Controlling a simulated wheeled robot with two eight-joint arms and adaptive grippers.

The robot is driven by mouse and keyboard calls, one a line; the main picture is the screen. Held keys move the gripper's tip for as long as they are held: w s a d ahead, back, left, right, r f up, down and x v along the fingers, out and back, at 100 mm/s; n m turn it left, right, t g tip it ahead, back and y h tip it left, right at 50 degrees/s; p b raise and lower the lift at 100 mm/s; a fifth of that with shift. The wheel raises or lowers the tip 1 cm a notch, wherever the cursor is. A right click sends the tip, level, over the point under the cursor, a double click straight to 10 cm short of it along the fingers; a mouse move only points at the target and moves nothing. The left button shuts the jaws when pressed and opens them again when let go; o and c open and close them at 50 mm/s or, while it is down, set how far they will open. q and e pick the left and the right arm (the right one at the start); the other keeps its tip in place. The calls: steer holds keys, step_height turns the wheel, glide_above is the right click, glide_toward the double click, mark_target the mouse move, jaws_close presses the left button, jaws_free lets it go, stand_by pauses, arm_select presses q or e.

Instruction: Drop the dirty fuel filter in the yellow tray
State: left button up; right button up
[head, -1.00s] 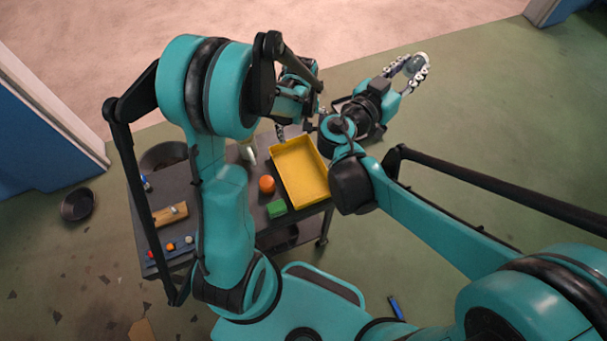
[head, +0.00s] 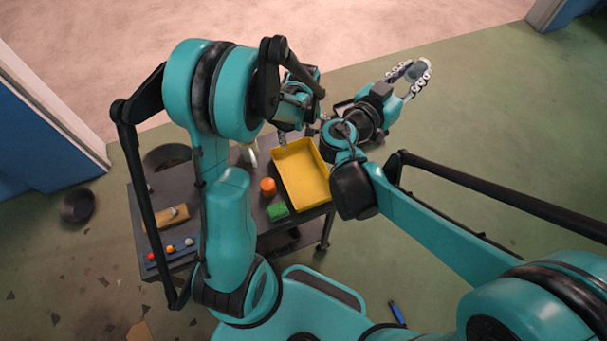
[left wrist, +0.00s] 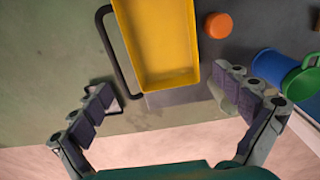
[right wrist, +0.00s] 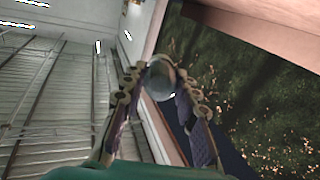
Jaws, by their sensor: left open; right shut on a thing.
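The yellow tray (head: 303,178) lies on the right part of the dark cart top and looks empty. It also shows at the top of the left wrist view (left wrist: 160,45). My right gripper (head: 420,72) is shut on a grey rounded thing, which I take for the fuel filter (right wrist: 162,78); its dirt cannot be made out. It is held beyond and right of the tray, out over the floor, apart from the tray. My left gripper (left wrist: 160,112) is open and empty at the tray's far end, its fingers spread wide.
A dark bowl (head: 78,206) lies on the floor. My left arm hides part of the cart.

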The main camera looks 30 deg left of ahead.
mark_target(415, 69)
step_height(415, 69, up, 6)
steer(key=p, duration=0.6)
steer(key=shift+r, duration=0.2)
arm_select(q)
step_height(415, 69, up, 10)
steer(key=shift+f, duration=0.15)
steer(key=s+d+f+m+t+b, duration=0.7)
steer(key=s+f+m+b, duration=0.3)
steer(key=b, duration=1.4)
steer(key=s+f, duration=0.1)
steer(key=s, duration=0.2)
steer(key=shift+d+f, duration=0.2)
steer(key=shift+d, duration=0.2)
arm_select(e)
steer(key=w+d+f+n+y, duration=0.1)
steer(key=w+d+f+y, duration=0.1)
steer(key=d+f, duration=0.5)
steer(key=w+d+f+n+y, duration=0.1)
steer(key=w+d+f, duration=0.2)
steer(key=f, duration=1.3)
steer(key=w+d+f+n+y, duration=0.1)
steer(key=w+d+f+y, duration=0.1)
steer(key=d+f, duration=0.8)
step_height(415, 69, down, 3)
steer(key=shift+w+d+r+n+t+y, duration=0.15)
steer(key=shift+w+d+n+t+y, duration=0.2)
steer(key=shift+w, duration=0.2)
